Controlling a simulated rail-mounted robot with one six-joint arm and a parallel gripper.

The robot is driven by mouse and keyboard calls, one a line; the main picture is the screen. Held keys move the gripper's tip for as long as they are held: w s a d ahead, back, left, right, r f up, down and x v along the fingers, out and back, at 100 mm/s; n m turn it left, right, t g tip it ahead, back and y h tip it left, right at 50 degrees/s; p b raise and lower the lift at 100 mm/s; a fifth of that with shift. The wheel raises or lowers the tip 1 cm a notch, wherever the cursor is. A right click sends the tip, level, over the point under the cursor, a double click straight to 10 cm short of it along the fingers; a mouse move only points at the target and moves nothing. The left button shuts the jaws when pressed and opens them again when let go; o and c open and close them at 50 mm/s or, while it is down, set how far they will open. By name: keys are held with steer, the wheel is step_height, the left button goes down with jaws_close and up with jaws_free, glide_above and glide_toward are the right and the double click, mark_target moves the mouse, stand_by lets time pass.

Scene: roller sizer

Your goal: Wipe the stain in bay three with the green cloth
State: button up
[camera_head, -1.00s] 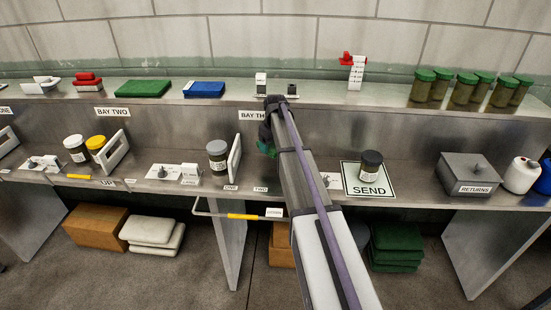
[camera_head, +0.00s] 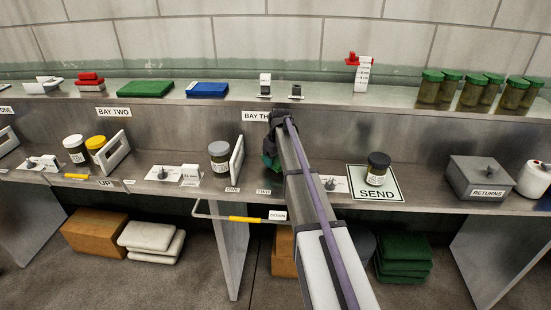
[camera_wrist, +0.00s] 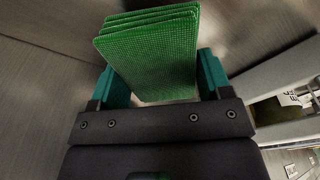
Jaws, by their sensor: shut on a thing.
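The green cloth (camera_wrist: 150,50) is a folded, layered, textured pad held between the teal fingers of my gripper (camera_wrist: 160,75) in the wrist view. In the head view, my gripper (camera_head: 270,161) is a small teal-green patch beside my wrist, in front of the back panel below the bay three label (camera_head: 257,116), which my arm partly covers. The cloth cannot be told apart from the fingers there. I cannot make out a stain in either view; my arm hides part of the bay. Whether the cloth touches a surface cannot be told.
A grey-lidded jar (camera_head: 219,157) and an upright white frame (camera_head: 237,158) stand left of my gripper. A dark-lidded jar (camera_head: 376,176) stands on the SEND mat (camera_head: 394,189) to the right. A yellow-gripped rail (camera_head: 244,219) runs below the counter front.

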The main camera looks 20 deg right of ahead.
mark_target(276, 165)
step_height(276, 165, down, 2)
steer(key=shift+f+b, duration=0.1)
steer(key=shift+b, duration=0.6)
steer(key=shift+s+a+r, duration=0.1)
steer(key=shift+s+a, duration=0.35)
steer(key=shift+s, duration=0.35)
steer(key=shift+s+a+r, duration=0.1)
steer(key=shift+s+a, duration=0.3)
steer(key=shift+s, duration=0.6)
steer(key=shift+w+d, duration=0.3)
steer(key=shift+w, duration=0.65)
steer(key=shift+w+d, duration=0.6)
steer(key=shift+w, duration=0.35)
step_height(276, 165, up, 8)
steer(key=p, duration=0.7)
steer(key=shift+s+f+p, duration=0.1)
steer(key=shift+f+p, duration=0.15)
steer(key=shift+p, duration=0.15)
steer(key=shift+f, duration=0.1)
step_height(276, 165, down, 6)
steer(key=b, duration=0.6)
